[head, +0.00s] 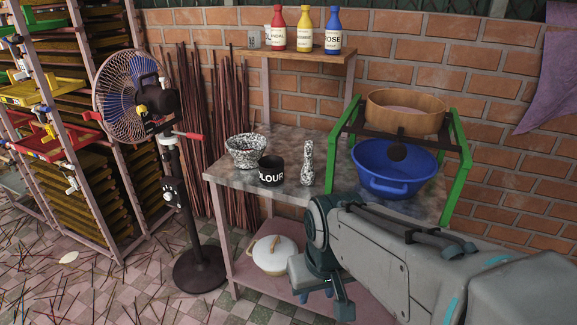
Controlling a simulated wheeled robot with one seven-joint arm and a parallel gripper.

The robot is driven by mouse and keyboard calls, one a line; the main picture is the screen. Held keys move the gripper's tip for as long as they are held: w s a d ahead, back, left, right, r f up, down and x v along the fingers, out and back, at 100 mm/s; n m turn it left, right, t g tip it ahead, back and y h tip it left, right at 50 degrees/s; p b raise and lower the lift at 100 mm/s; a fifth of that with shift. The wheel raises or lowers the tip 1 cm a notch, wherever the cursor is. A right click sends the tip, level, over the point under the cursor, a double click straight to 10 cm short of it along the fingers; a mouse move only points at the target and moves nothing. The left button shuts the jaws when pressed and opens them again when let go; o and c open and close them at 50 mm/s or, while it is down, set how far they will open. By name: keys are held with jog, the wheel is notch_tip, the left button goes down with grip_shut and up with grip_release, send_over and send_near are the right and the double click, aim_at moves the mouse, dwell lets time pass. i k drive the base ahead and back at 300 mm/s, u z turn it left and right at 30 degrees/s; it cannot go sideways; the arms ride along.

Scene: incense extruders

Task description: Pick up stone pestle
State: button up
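The stone pestle (308,165), speckled black and white, stands upright on the grey stone table (232,183), right of a black tub lettered COLOUR (271,171). A matching speckled mortar (246,152) sits behind and left of the tub. My arm reaches in from the lower right. My gripper (322,288) is in front of the table's front side, lower in the picture than the pestle and apart from it. Its fingers are partly hidden by my wrist, so I cannot tell how far apart they are.
A blue basin (394,168) stands under a green frame (459,150) holding a round sieve (405,112). A shelf (290,56) behind carries several bottles. A fan (133,97) stands left. A white lidded pot (275,254) sits on the lower pink shelf.

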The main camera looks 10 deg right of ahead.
aim_at(308, 178)
jog(key=u, duration=0.8)
jog(key=i, duration=0.8)
jog(key=z, duration=1.7)
